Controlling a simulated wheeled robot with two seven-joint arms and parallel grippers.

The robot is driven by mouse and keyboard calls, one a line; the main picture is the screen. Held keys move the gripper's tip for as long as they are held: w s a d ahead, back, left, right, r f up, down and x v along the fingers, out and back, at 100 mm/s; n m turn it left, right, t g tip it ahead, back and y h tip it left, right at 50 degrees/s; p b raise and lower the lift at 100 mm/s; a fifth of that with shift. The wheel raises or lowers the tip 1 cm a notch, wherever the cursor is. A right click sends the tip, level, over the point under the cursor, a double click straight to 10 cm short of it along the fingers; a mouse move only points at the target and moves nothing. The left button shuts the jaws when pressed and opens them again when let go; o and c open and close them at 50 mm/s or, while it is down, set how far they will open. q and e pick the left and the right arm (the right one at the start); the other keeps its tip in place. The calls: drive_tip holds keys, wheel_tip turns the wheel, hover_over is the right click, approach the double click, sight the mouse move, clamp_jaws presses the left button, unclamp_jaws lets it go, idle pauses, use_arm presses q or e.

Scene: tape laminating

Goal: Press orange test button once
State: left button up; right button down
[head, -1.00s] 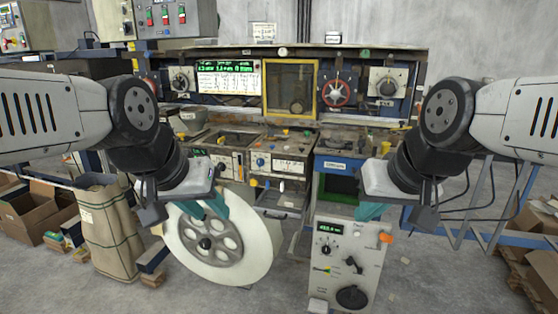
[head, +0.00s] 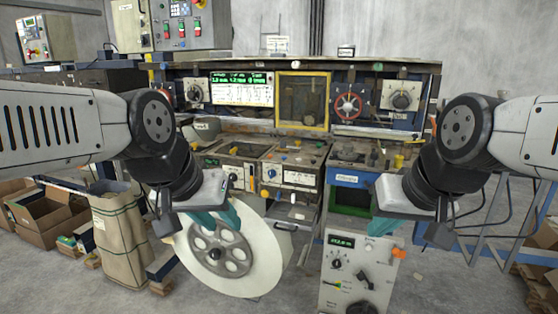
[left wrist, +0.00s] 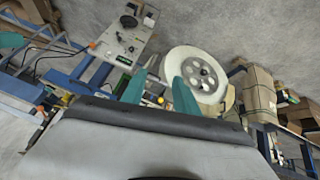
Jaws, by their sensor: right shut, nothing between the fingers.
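An orange button-like part (head: 398,253) sticks out at the right edge of a pale control box (head: 335,293) low in the head view. The same box shows in the left wrist view (left wrist: 122,42), with the orange part (left wrist: 93,45) at its edge. My right gripper (head: 383,227) is shut and empty, above the box and a little left of the orange part; I see no contact. My left gripper (head: 225,217) is in front of the white reel (head: 262,262). Its two teal fingers stand apart in the left wrist view (left wrist: 160,85), with nothing between them.
A long machine bench with dials and a yellow-framed window (head: 303,102) spans the back. A sack (head: 121,235) and cardboard boxes (head: 45,217) stand on the left. Blue frame legs (head: 490,243) are at the right. Grey floor is open in front.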

idle(0.4)
use_arm(q)
clamp_jaws()
idle(1.6)
